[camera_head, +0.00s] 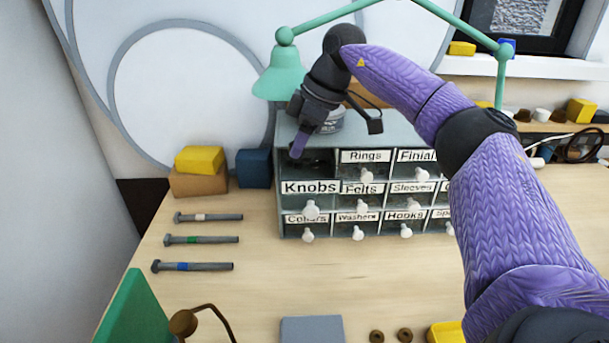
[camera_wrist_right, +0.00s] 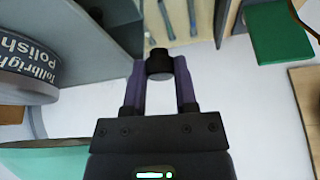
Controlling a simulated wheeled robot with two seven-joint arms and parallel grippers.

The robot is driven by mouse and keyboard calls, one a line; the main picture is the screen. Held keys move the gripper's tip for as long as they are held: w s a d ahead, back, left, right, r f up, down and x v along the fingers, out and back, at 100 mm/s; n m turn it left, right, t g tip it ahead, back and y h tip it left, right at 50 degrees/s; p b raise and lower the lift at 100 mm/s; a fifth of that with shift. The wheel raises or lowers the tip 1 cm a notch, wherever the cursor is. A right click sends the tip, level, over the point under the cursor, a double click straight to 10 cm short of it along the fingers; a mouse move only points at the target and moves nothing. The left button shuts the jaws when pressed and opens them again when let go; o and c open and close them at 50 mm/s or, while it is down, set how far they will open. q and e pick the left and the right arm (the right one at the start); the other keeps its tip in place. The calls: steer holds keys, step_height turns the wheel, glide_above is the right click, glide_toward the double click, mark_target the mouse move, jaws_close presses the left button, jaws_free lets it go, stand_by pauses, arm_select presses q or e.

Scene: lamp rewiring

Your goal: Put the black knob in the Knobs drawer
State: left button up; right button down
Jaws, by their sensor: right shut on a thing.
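The black knob (camera_wrist_right: 160,64) is between the fingertips of my right gripper (camera_wrist_right: 160,72) in the right wrist view. In the head view my right gripper (camera_head: 298,150) points down over the top left of the small drawer cabinet (camera_head: 390,127), and I cannot make out the knob there. The Knobs drawer (camera_head: 310,188) is pulled out, with its labelled front ahead of the other fronts and a dark space behind it. The gripper is above that space. My left gripper is in neither view.
A polish tin (camera_wrist_right: 28,62) stands on the cabinet, close to my right gripper. The green lamp (camera_head: 280,75) hangs beside my wrist. Yellow (camera_head: 200,159) and blue (camera_head: 254,168) blocks stand left of the cabinet. Several bolts (camera_head: 205,240) lie on the table. The table in front is mostly clear.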

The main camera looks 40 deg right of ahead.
steer(key=f+b, duration=0.1)
steer(key=f, duration=0.6)
steer(key=shift+s+a+f+b, duration=0.2)
steer(key=shift+f+b, duration=0.1)
steer(key=shift+b, duration=0.05)
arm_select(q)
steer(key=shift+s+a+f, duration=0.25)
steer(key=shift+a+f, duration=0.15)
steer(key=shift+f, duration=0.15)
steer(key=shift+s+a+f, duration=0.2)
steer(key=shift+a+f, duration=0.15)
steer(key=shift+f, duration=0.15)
arm_select(e)
steer(key=shift+r, duration=0.1)
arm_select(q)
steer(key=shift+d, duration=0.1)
arm_select(e)
steer(key=shift+c, duration=2)
jaws_free()
arm_select(q)
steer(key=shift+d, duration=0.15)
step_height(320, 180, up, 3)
steer(key=p, duration=0.3)
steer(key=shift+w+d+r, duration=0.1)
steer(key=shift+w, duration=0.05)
arm_select(e)
steer(key=v, duration=1.2)
